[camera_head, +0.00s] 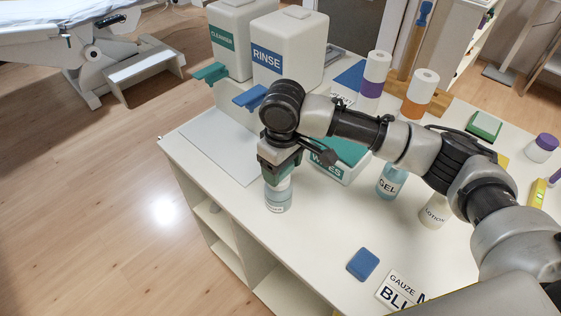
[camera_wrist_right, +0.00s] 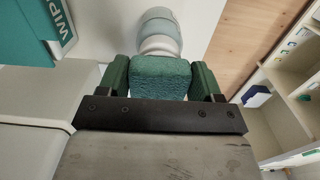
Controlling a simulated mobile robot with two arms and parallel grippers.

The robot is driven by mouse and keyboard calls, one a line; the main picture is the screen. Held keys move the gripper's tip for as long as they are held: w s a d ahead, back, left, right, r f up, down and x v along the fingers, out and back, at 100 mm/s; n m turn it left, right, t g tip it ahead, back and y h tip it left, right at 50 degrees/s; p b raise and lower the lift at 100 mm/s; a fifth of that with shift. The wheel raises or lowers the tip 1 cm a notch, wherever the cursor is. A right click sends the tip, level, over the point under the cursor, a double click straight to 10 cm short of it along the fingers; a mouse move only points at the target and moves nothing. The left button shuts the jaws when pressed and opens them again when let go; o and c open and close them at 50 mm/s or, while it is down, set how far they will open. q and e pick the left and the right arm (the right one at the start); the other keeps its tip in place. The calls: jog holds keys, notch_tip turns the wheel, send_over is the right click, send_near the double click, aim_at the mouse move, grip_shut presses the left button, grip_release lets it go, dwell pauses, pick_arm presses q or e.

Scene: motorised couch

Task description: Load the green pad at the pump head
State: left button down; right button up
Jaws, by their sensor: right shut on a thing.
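My right gripper (camera_head: 278,168) points down over the table's left side and is shut on a green pad. In the right wrist view the pad (camera_wrist_right: 162,78) sits between the two green fingers (camera_wrist_right: 162,80). A pale blue bottle with a white top (camera_head: 278,196) stands upright directly below the gripper. The bottle's pale top also shows just beyond the pad in the right wrist view (camera_wrist_right: 160,32). I cannot tell whether the pad touches it. Another green pad (camera_head: 484,125) lies at the back right. My left gripper is not in view.
White CLEANSER (camera_head: 228,60) and RINSE (camera_head: 290,55) containers stand at the back left. The WIPES box (camera_head: 343,160), GEL bottle (camera_head: 391,182) and LOTION bottle (camera_head: 434,212) stand right of the gripper. A blue pad (camera_head: 363,264) lies in front. The front-left tabletop is clear.

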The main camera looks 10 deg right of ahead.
jog(key=shift+s+f+p, duration=0.15)
jog(key=shift+f+p, duration=0.05)
jog(key=shift+p, duration=0.45)
dwell(2.1)
jog(key=shift+r, duration=0.1)
notch_tip(320, 180, up, 7)
jog(key=p, duration=0.9)
jog(key=shift+r, duration=0.1)
dwell(0.6)
